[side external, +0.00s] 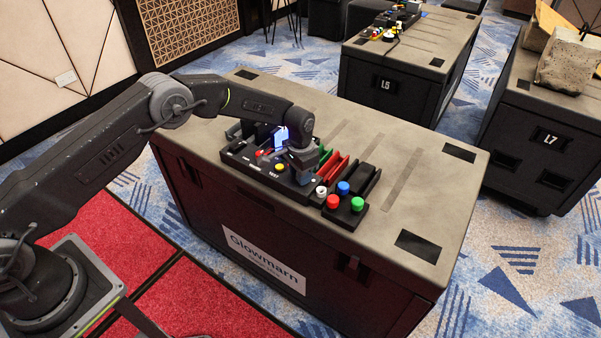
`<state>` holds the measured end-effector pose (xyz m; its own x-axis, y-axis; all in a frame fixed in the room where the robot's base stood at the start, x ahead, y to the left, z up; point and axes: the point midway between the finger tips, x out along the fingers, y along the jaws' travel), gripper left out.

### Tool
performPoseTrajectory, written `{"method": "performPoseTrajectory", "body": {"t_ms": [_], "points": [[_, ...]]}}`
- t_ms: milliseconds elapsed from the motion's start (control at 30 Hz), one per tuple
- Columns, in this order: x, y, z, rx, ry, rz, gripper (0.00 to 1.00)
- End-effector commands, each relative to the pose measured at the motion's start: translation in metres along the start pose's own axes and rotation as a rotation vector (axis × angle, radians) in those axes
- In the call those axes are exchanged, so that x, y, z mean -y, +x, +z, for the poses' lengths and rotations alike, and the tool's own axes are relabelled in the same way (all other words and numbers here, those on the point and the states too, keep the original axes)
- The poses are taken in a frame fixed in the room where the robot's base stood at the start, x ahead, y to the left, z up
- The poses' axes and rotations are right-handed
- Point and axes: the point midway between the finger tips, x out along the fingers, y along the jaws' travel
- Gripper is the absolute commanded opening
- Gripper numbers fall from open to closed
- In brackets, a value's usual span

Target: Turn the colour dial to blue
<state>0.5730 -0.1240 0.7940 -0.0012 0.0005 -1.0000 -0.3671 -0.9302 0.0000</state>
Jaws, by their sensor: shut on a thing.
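A black control panel (240,154) lies on top of the dark case. A small screen (281,136) glows blue and white just left of the gripper. White (321,190), red (333,202), blue (343,188) and green (357,204) round knobs or buttons sit right of the gripper.
Red and green upright pieces (334,166) stand in dark slots close behind the gripper. A yellow button (280,168) is on the panel to its left. The case top (440,185) is clear on the right. Other cases (408,80) stand farther back.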

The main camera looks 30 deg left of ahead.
Motion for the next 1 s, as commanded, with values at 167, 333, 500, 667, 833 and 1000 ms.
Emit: {"method": "performPoseTrajectory", "body": {"t_ms": [167,333,500,667,833,1000], "points": [[0.0003,-0.0006,-0.0011,-0.004,0.091,0.0,0.1],[0.0004,-0.0007,-0.0013,-0.005,0.145,0.0,0.1],[0.0004,-0.0007,-0.0014,-0.005,0.168,0.0,0.1],[0.0004,-0.0008,-0.0015,-0.006,0.171,0.0,0.1],[0.0003,-0.0008,-0.0016,-0.006,0.17,0.0,0.1],[0.0003,-0.0007,-0.0014,-0.005,0.17,0.0,0.46]]}}
